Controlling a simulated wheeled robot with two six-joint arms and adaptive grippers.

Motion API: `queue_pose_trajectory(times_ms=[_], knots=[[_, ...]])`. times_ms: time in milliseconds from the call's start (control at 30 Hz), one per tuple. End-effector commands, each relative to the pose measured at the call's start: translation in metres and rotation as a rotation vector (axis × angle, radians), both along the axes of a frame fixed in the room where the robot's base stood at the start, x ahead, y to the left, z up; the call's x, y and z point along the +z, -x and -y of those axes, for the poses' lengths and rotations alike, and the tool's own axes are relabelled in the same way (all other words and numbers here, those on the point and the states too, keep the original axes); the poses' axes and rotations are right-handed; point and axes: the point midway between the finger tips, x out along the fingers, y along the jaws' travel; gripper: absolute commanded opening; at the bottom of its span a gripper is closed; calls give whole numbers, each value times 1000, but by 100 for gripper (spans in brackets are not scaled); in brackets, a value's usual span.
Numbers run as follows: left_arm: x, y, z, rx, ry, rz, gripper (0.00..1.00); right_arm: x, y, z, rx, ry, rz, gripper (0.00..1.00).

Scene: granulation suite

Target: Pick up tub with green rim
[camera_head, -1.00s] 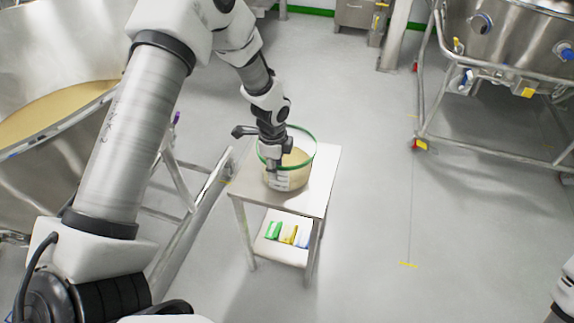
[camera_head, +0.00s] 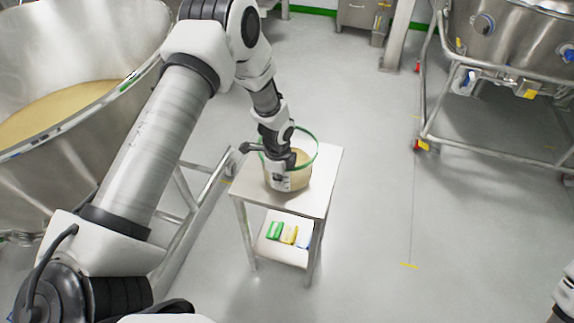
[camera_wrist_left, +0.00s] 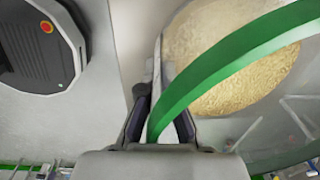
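The tub with the green rim (camera_head: 301,179) is clear-walled, holds tan granules and stands upright on a small steel table (camera_head: 318,196). My left gripper (camera_head: 281,182) points down at the tub's near left side and hides part of it. In the left wrist view the green rim (camera_wrist_left: 235,62) runs between the two fingers of my left gripper (camera_wrist_left: 163,125). The fingers stand apart on either side of the rim and wall, with a gap still showing. My right gripper is not in view; only a bit of that arm shows at the lower right corner.
A large steel vessel (camera_head: 120,115) with tan powder stands on a tubular frame at left. A wheeled steel vessel (camera_head: 505,45) stands at upper right. Green, yellow and blue items (camera_head: 289,234) lie on the table's lower shelf. The floor right of the table is clear.

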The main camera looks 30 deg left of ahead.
Motion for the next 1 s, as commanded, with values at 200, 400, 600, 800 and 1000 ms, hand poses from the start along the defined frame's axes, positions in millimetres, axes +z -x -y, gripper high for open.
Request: queue_pose_trajectory(times_ms=[200,400,600,800,1000], knots=[[3,-1,0,0,0,2,0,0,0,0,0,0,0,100],[19,-1,0,1,0,3,0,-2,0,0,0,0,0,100],[37,13,-1,0,-1,-2,0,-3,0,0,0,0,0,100],[38,49,-2,-1,0,-1,0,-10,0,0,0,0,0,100],[34,94,-2,0,6,-1,0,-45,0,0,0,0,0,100]])
